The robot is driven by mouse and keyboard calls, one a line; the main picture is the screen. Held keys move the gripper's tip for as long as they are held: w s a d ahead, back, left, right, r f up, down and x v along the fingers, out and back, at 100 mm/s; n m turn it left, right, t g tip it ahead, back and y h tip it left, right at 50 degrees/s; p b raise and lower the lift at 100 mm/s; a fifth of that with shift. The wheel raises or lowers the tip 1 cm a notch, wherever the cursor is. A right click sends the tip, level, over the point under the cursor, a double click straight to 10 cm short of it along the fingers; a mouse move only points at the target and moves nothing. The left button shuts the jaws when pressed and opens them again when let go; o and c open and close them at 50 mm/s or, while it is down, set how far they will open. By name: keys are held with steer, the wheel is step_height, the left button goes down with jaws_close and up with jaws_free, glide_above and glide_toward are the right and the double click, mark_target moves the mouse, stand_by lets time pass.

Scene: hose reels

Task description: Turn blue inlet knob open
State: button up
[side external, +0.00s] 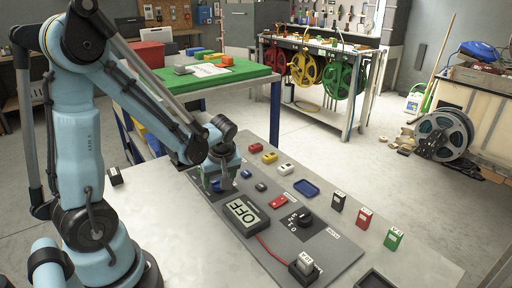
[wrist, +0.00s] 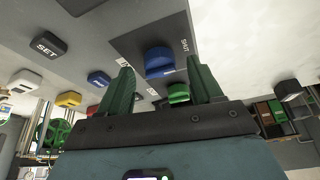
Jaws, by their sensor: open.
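The blue inlet knob (wrist: 158,62) sits on a dark square plate (wrist: 135,38) in the wrist view. A "SHUT" label is printed near it, and other labels are too small to read. My gripper (wrist: 162,68) is open, with one green finger on each side of the knob in the picture and gaps between. I cannot tell how far the fingertips stand above the plate. In the side external view my gripper (side external: 214,181) points down over the left end of the grey panel. The knob is mostly hidden by the gripper there.
The grey panel (side external: 325,262) carries an "OFF" display (side external: 243,213), a black dial (side external: 302,217), and several coloured buttons. A blue button (side external: 246,174) lies close to my gripper. Red (side external: 364,218) and green (side external: 393,238) blocks stand at the table's right edge. Hose reels stand farther back.

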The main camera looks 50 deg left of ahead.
steer(key=shift+a+f, duration=0.25)
steer(key=shift+f, duration=0.3)
steer(key=c, duration=1.1)
steer(key=shift+o, duration=0.2)
